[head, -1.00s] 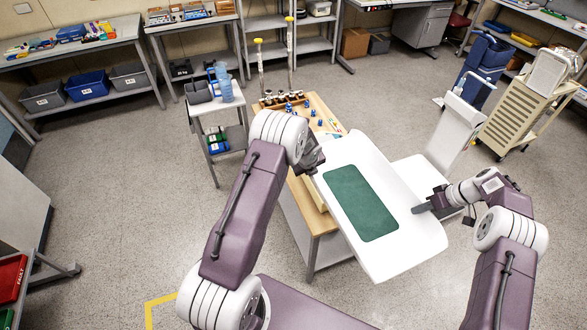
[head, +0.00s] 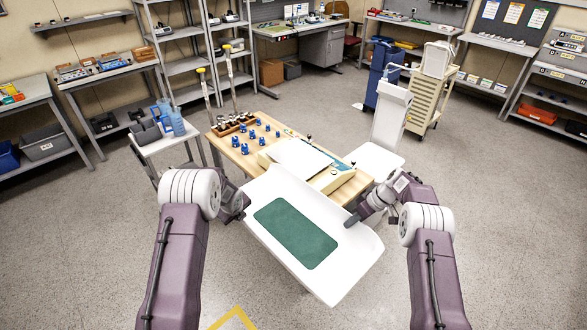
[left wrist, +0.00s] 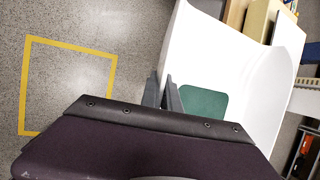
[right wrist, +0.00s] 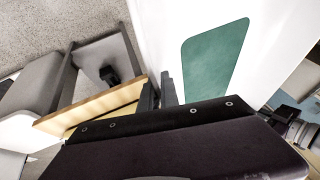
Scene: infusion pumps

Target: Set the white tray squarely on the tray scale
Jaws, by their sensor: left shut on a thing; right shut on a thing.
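The white tray (head: 258,252), a long curved tray with a green mat (head: 296,233), is held in the air between my arms, in front of the wooden bench and slightly askew to it. My left gripper (head: 243,203) is shut on its left edge, and my right gripper (head: 352,219) on its right edge. The left wrist view (left wrist: 167,92) and right wrist view (right wrist: 160,90) show the jaws at the tray walls. A cream device with a flat white top (head: 298,157), apparently the tray scale, sits on the bench just beyond the tray; its near part is partly hidden.
The wooden bench (head: 228,150) holds several small blue items (head: 244,148) and a rack of bottles (head: 233,124). A white seat-like stand with a tall back (head: 390,112) is right of it. A small cart (head: 163,147) stands left. Floor in front is open.

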